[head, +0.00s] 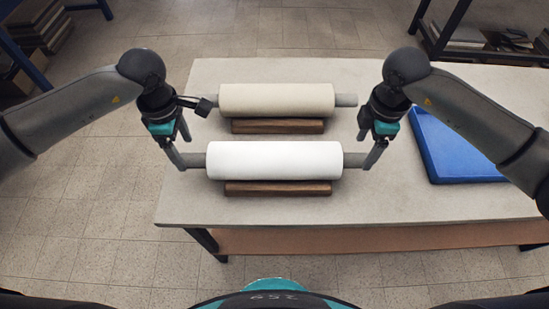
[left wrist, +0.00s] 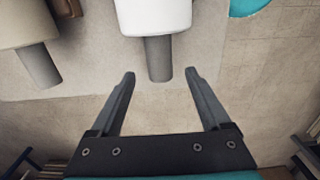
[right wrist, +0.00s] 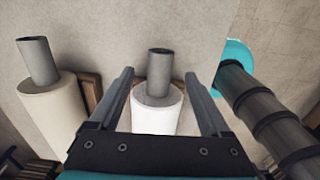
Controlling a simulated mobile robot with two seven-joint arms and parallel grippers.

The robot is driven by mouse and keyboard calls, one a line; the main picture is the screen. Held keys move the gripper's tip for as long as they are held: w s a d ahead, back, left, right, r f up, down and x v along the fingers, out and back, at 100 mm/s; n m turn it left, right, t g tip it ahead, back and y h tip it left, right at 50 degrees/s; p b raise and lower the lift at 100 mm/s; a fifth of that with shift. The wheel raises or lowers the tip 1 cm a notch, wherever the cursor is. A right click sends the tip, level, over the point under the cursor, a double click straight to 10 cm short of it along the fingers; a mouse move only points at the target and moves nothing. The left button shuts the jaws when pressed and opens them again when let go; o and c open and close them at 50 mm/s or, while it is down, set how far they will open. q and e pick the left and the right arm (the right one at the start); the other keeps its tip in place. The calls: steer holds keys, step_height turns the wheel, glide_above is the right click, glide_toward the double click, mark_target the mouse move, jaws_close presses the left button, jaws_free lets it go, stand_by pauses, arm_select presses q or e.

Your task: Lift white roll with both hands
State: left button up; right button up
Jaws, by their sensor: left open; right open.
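The white roll (head: 274,160) lies across a wooden rest (head: 278,188) near the front edge of the table, with a grey core end sticking out on each side. My left gripper (head: 184,167) is open at its left core end. In the left wrist view the core end (left wrist: 159,60) points between the open fingers (left wrist: 158,74), just beyond their tips. My right gripper (head: 371,166) is open at the right core end. In the right wrist view that core end (right wrist: 159,62) shows between the open fingers (right wrist: 159,74). The white roll also shows in both wrist views (left wrist: 152,15) (right wrist: 157,108).
A cream roll (head: 276,99) lies on another wooden rest (head: 278,126) behind the white one. A blue tray (head: 455,150) lies on the table (head: 385,205) at the right, beneath my right arm. Dark shelving stands at the back corners.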

mark_target(187, 156)
arm_select(q)
step_height(187, 156, down, 6)
steer(key=shift+f, duration=0.1)
arm_select(e)
step_height(187, 156, down, 6)
steer(key=shift+f, duration=0.15)
arm_select(q)
jaws_close()
arm_select(e)
jaws_close()
stand_by(1.0)
